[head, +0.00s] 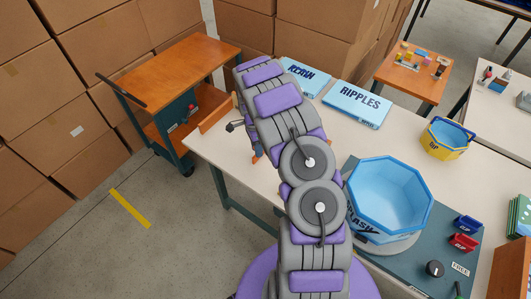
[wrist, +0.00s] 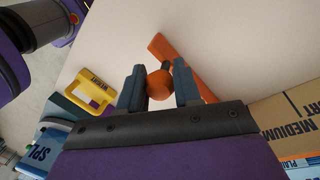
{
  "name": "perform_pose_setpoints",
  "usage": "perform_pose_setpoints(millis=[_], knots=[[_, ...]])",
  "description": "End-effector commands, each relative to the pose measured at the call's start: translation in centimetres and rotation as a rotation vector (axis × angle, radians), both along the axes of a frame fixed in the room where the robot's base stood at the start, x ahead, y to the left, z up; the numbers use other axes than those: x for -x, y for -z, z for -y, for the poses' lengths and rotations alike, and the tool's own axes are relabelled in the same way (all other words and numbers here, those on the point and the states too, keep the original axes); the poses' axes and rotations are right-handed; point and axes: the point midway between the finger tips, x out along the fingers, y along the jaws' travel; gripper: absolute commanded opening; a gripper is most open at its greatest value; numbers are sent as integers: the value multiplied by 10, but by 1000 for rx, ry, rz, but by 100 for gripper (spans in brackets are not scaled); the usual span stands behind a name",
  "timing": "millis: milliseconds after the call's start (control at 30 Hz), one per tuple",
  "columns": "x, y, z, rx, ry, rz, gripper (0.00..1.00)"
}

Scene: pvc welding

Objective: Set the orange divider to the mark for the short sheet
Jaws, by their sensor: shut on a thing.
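In the wrist view, my gripper (wrist: 160,80) has its two dark fingers closed on either side of a round orange knob (wrist: 159,86). An orange bar (wrist: 180,62), apparently the orange divider, lies diagonally on the pale tabletop just beyond the knob. I cannot tell exactly how the knob joins the bar. A brown panel (wrist: 285,112) at the right edge reads MEDIUM, with part of another word above it. I cannot make out a full short-sheet mark.
In the head view, the blue tub (head: 390,195) stands on the table's right, with blue packages, including RIPPLES (head: 357,104), at the back. A wooden cart (head: 180,65) stands off the left end.

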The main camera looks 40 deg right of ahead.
Motion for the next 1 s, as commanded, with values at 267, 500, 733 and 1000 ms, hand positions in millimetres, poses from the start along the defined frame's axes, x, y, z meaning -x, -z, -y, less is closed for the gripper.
perform_pose_setpoints(millis=[267, 500, 733, 1000], knots=[[-49, 0, -17, 0, -2, 3, 0], [-77, 0, -27, 0, 0, 3, 0], [-91, 0, -31, 0, 1, 1, 0], [-95, -1, -32, 1, 2, 1, 0]])
